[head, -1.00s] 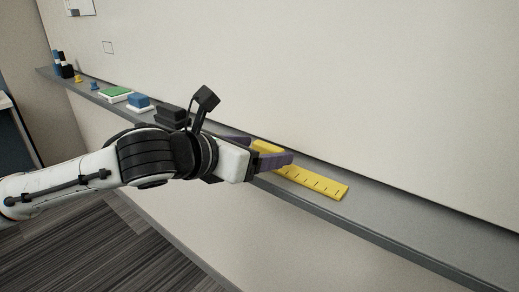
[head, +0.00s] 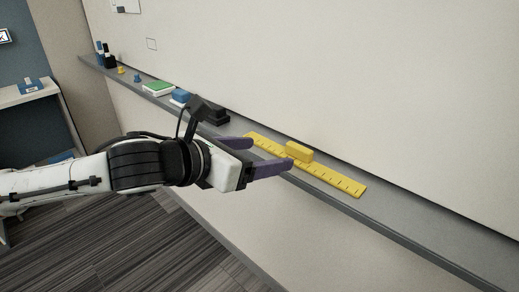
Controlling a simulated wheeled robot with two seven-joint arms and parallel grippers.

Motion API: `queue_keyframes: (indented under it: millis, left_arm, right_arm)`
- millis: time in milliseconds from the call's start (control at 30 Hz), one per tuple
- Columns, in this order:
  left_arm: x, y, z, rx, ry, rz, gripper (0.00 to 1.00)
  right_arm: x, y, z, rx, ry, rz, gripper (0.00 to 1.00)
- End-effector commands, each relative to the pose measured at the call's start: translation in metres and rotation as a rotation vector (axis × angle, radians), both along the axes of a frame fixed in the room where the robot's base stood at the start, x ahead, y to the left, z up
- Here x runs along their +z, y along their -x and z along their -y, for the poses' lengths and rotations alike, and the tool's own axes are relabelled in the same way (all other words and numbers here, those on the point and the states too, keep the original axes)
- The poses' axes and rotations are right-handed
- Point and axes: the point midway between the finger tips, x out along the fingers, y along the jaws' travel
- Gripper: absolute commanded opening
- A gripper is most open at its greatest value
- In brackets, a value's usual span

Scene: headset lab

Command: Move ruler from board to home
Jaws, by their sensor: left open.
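The yellow ruler (head: 335,179) lies flat on the grey ledge (head: 400,222) below the white board (head: 350,70). It has dark tick marks and a raised yellow block-like handle (head: 299,151) near its middle. My left gripper (head: 268,156) has two purple fingers, open and apart, pointing right toward the ruler. The fingertips are just left of the handle, and the near finger appears to overlap the ledge's front edge. Whether they touch the ruler cannot be told. My right gripper is not in view.
Along the ledge to the left are a black block (head: 209,112), a blue block (head: 181,96), a green-topped block (head: 158,87), small pegs and dark markers (head: 108,56). The ledge right of the ruler is clear. A white-topped cabinet (head: 28,93) stands at far left.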

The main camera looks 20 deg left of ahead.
Motion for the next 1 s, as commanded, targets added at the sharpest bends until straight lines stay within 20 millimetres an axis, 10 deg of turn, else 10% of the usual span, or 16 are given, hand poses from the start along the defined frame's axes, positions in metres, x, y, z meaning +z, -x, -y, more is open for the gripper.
queue_keyframes:
  millis: [367, 667, 1000]
  left_arm:
    - [-0.04, 0.009, 0.038, 0.039, 0.301, -0.166, 0.73]
    - [-0.142, 0.04, 0.095, 0.384, 1.199, -0.687, 0.73]
    - [-0.3, 0.126, 0.061, 1.218, 2.163, -1.071, 0.73]
  right_arm:
    - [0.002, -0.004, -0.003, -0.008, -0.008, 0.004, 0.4]
    - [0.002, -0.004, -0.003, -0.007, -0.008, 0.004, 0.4]
    - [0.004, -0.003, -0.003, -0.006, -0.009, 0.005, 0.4]
